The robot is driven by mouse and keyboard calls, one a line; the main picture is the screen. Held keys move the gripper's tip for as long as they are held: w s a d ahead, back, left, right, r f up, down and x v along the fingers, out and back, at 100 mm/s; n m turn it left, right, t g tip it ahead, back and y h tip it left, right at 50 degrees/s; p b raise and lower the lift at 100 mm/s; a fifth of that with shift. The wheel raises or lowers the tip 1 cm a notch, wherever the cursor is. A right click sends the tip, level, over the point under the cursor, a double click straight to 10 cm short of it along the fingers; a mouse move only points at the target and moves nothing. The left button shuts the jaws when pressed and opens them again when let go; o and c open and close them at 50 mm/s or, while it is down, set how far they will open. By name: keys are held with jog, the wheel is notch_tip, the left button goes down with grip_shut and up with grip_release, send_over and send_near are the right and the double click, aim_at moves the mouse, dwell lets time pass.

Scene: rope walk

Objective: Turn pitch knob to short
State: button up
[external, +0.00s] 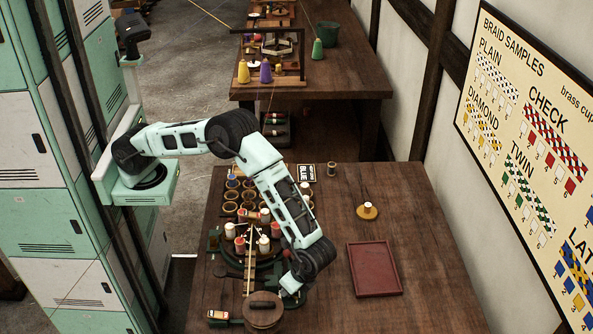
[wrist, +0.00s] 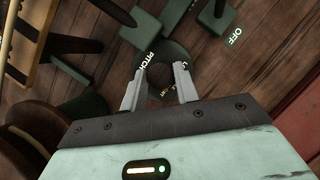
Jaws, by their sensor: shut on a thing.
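The pitch knob (wrist: 163,76) shows in the wrist view as a dark round piece on a dark green base. The word PITCH stands on the base's left side, with small lettering, partly hidden, to the right and below. My gripper (wrist: 160,82) has one finger on each side of the knob and is shut on it. Which setting the knob points to cannot be made out. In the external view my gripper (external: 291,284) is low at the front of the braiding machine, and my wrist hides the knob.
A green block marked OFF (wrist: 238,37) with a dark lever is close by, upper right in the wrist view. The braiding machine with several bobbins (external: 240,245) stands left of my forearm. A wooden spool (external: 263,311) is at the front. A red tray (external: 374,269) lies to the right.

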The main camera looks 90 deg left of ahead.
dwell(0.3)
jog(key=o, duration=1)
jog(key=shift+c, duration=0.2)
jog(key=shift+r, duration=0.15)
jog(key=b+v, duration=0.1)
jog(key=v, duration=1.6)
jog(key=shift+b, duration=0.4)
jog(key=shift+r, duration=0.15)
